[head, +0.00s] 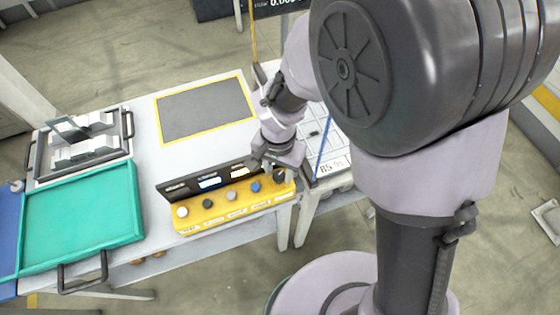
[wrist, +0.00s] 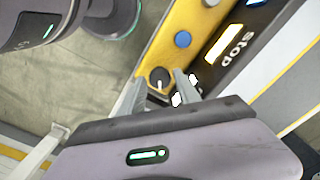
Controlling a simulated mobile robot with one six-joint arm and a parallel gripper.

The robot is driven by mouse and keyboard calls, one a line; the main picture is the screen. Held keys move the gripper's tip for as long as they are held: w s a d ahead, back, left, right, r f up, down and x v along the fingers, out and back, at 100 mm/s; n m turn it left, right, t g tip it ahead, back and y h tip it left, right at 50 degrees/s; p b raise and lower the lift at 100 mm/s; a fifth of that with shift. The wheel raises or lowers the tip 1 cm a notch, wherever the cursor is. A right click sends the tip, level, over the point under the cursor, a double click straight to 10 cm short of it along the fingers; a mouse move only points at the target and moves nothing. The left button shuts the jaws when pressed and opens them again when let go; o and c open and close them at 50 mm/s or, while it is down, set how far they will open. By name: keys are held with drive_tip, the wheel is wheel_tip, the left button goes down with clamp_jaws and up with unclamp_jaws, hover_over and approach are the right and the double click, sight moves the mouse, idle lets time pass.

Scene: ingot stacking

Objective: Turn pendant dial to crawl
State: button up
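The yellow pendant box (head: 236,209) lies along the front right edge of the white table, with a row of knobs and buttons on it. The black dial (wrist: 159,78) with a white pointer mark is at the end of the row, past the blue button (wrist: 183,39). In the wrist view the pointer mark runs roughly down the picture. My gripper (wrist: 160,82) has its two fingers on either side of the dial, with a gap showing. In the head view my gripper (head: 273,164) is over the right end of the box. The dial's labels are too small to read.
A dark panel with lit displays (head: 209,182) stands behind the knobs. A teal tray (head: 82,275) and a rack with metal pieces (head: 40,160) are at left. A grey mat with yellow border (head: 204,110) lies behind. A white gridded surface (head: 330,145) is at right.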

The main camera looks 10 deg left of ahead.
clamp_jaws()
idle(0.3)
drive_tip(key=n+p, duration=0.1)
drive_tip(key=n, duration=0.4)
drive_tip(key=shift+r+n, duration=0.1)
drive_tip(key=shift+n, duration=0.2)
drive_tip(key=n+p, duration=0.1)
drive_tip(key=n, duration=0.5)
drive_tip(key=shift+p, duration=0.35)
drive_tip(key=shift+n, duration=0.3)
unclamp_jaws()
